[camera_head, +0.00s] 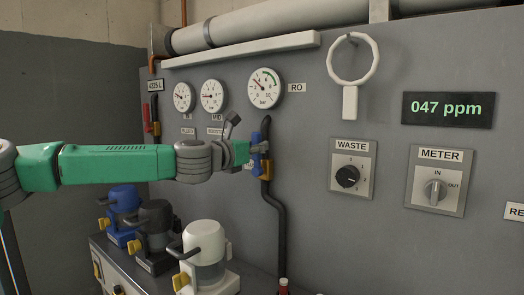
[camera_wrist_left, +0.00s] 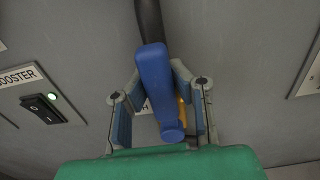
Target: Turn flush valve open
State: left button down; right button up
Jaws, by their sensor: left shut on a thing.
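The flush valve has a blue handle (camera_wrist_left: 156,85) on a black pipe (camera_head: 266,125), with a yellow part (camera_wrist_left: 184,112) beside the handle. In the left wrist view the handle lies lengthwise along the pipe, its rounded end toward me. My left gripper (camera_head: 258,155) comes in from the left at the valve and is shut on the blue handle, one finger on each side. In the head view the gripper hides most of the valve and part of the white label behind it. My right gripper is not in view.
A booster switch (camera_wrist_left: 43,108) with a green light is left of the gripper. Gauges (camera_head: 265,88) sit above; the WASTE knob (camera_head: 347,177) and METER knob (camera_head: 436,192) are to the right. Blue, black and white pumps (camera_head: 205,256) stand below my arm.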

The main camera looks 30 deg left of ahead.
pick_arm(q)
jog(key=shift+d+f, duration=0.1)
jog(key=shift+f, duration=0.55)
jog(key=c, duration=1.6)
grip_release()
jog(key=shift+s, duration=0.1)
jog(key=shift+c, duration=0.2)
jog(key=shift+o, duration=1.4)
jog(key=shift+s+r, duration=0.2)
jog(key=shift+s, duration=0.1)
jog(key=shift+s+a+r, duration=0.15)
jog(key=shift+a, duration=0.15)
jog(key=shift+w+a, duration=0.15)
jog(key=shift+w, duration=0.05)
jog(key=s+a, duration=0.1)
jog(key=s, duration=1.1)
jog(key=shift+a, duration=0.4)
jog(key=shift+d, duration=0.15)
